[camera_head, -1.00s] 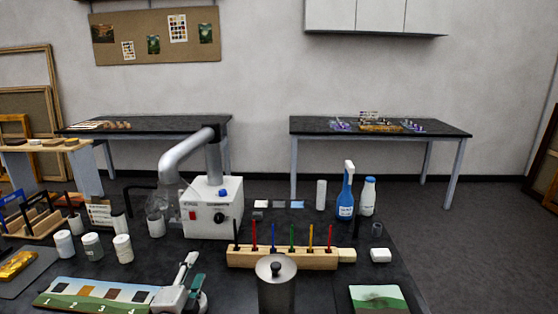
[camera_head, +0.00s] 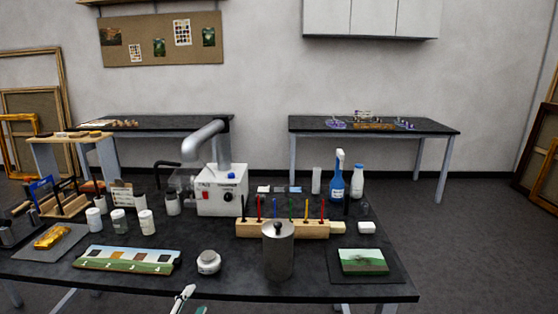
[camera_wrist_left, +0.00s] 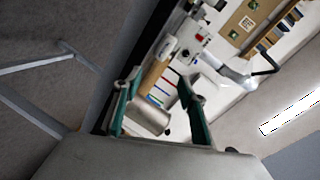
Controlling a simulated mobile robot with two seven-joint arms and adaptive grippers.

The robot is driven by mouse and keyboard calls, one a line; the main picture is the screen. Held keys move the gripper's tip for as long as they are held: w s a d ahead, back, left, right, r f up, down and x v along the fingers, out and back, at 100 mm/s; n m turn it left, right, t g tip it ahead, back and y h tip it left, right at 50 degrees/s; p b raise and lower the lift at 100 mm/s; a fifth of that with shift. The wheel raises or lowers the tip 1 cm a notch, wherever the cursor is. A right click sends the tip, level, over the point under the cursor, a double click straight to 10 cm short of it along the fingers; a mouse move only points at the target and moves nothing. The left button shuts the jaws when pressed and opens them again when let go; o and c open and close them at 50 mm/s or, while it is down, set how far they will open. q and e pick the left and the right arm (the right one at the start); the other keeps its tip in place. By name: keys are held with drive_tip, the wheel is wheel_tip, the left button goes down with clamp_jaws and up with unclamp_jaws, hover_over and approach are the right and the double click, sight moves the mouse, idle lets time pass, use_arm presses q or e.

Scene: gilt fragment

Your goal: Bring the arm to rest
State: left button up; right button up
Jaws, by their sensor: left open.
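My left gripper (camera_head: 190,303) shows only in part at the bottom edge of the head view, in front of the table's near edge and clear of the things on it. In the left wrist view its two green-and-grey fingers (camera_wrist_left: 158,95) are spread apart, with nothing held between them. The metal canister, seen in the wrist view (camera_wrist_left: 147,118), lies beyond the fingers. My right gripper is in neither view.
The floor right of the table is clear.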

use_arm(q)
drive_tip(key=s+f+n+g, duration=0.2)
drive_tip(key=s+f+n, duration=0.3)
drive_tip(key=s+f, duration=0.6)
drive_tip(key=s+f+n+g, duration=0.3)
drive_tip(key=s+f+n, duration=0.2)
drive_tip(key=s+f, duration=0.5)
drive_tip(key=s, duration=0.6)
drive_tip(key=shift+s+f+h, duration=0.15)
drive_tip(key=shift+f+h, duration=0.2)
drive_tip(key=shift+h, duration=0.05)
